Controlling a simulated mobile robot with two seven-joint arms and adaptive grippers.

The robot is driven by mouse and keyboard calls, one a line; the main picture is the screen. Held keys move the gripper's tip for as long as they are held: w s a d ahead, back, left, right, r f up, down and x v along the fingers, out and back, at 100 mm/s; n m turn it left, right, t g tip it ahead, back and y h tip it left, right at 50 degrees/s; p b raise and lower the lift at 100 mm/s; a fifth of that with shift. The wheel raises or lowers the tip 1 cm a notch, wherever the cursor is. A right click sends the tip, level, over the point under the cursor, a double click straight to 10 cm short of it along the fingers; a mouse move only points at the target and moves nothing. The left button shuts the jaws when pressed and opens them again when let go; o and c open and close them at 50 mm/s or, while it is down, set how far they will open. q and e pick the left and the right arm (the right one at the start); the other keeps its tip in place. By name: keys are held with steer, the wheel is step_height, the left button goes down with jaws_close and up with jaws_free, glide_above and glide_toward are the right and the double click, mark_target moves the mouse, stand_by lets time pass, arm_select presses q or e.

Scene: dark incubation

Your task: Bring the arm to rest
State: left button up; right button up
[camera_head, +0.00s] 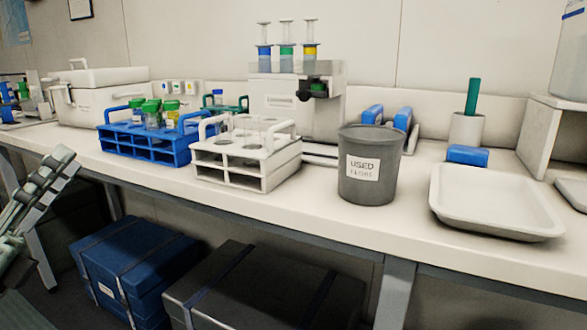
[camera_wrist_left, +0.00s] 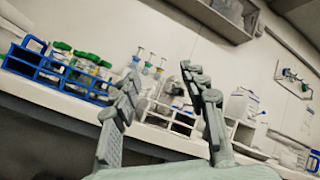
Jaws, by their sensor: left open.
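My left gripper (camera_head: 58,172) is at the left edge of the head view, in front of the bench and above the floor. Its grey-green ridged fingers point up and to the right, and nothing is between them. In the left wrist view the same gripper (camera_wrist_left: 165,85) shows its two fingers spread apart and empty, with the bench and racks beyond them. It touches nothing that I can see. Most of the left arm is outside the head view. My right gripper is in neither view.
The bench (camera_head: 290,206) holds a blue rack (camera_head: 150,148) of green-capped tubes, a white rack (camera_head: 245,170), a grey "USED" bin (camera_head: 370,185) and a white tray (camera_head: 495,225). A blue crate (camera_head: 135,265) and a dark crate (camera_head: 265,290) stand below.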

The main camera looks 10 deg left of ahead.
arm_select(q)
steer(key=w+a+f+n+g+y+p, duration=0.1)
steer(key=w+a+f+n+y, duration=0.25)
steer(key=f+n+y, duration=0.45)
steer(key=w+a+f+n+g+y+p, duration=0.15)
steer(key=a+f+n+y, duration=0.35)
steer(key=n, duration=0.6)
step_height(320, 180, down, 18)
steer(key=d+n+g+y, duration=0.2)
steer(key=d+n+g, duration=0.1)
steer(key=n+g, duration=0.4)
steer(key=s+d+f+n+g+h, duration=0.1)
steer(key=s+d+f+g, duration=0.2)
steer(key=f, duration=0.4)
steer(key=s+d+f+n+g+h+p, duration=0.1)
steer(key=s+d+f+n+g+h, duration=0.1)
steer(key=s+d+f+g, duration=0.2)
steer(key=s+d+f+n+g+h, duration=0.1)
steer(key=s+d+f+g, duration=0.2)
steer(key=s+d+f, duration=0.4)
step_height(320, 180, down, 5)
steer(key=shift+s+r+h+p, duration=0.2)
steer(key=shift+s+h+p, duration=0.2)
steer(key=shift+s, duration=0.6)
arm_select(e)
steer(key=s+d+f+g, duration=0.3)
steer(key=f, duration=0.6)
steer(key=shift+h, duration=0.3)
